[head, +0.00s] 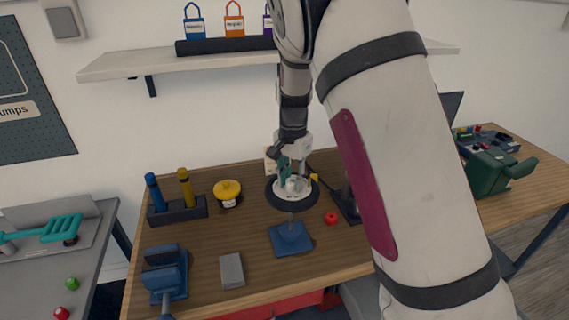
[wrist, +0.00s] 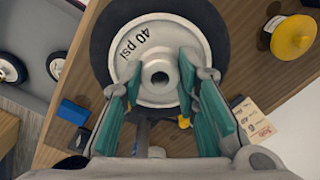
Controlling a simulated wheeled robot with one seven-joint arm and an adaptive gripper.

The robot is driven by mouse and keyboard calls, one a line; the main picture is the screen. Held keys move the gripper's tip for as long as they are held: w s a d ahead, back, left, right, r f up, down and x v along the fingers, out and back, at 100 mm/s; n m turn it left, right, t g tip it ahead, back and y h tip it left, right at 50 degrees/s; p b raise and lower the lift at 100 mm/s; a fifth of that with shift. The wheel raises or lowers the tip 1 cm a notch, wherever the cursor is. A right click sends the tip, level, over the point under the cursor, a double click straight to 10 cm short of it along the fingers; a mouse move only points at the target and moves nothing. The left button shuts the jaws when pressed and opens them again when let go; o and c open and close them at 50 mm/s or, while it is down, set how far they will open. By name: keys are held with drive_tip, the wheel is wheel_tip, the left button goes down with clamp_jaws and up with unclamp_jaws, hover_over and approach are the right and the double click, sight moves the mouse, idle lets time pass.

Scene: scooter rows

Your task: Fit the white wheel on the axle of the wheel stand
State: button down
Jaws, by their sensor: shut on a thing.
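The white wheel (head: 292,206), with a black tyre and white hub, is in my gripper (head: 292,172) over the back middle of the wooden table. In the wrist view the wheel (wrist: 172,36) shows "40 psi" and a centre hole. The teal fingers of my gripper (wrist: 160,74) are shut on its raised hub, one on each side of the hole. The wheel stand (head: 291,239) has a blue base with a thin upright axle and is in front of the wheel in the head view. The axle stands free of the wheel. The stand is not clearly seen in the wrist view.
A yellow-topped jar (head: 228,192) and a holder (head: 178,212) with blue and yellow handles stand left. A red knob (head: 331,217), a grey block (head: 232,270) and a blue vise (head: 166,273) are around the stand. A dark upright object is right of the wheel.

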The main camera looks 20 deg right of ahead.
drive_tip(key=shift+w+f+b, duration=0.2)
drive_tip(key=shift+f+b, duration=0.1)
drive_tip(key=shift+f, duration=1.15)
drive_tip(key=shift+w+f+b, duration=0.2)
drive_tip(key=shift+f+b, duration=0.05)
drive_tip(key=shift+f, duration=1.2)
drive_tip(key=shift+f+b, duration=0.9)
drive_tip(key=shift+f, duration=3.55)
drive_tip(key=c, duration=1.2)
unclamp_jaws()
drive_tip(key=shift+o, duration=0.2)
wheel_tip(320, 180, up, 12)
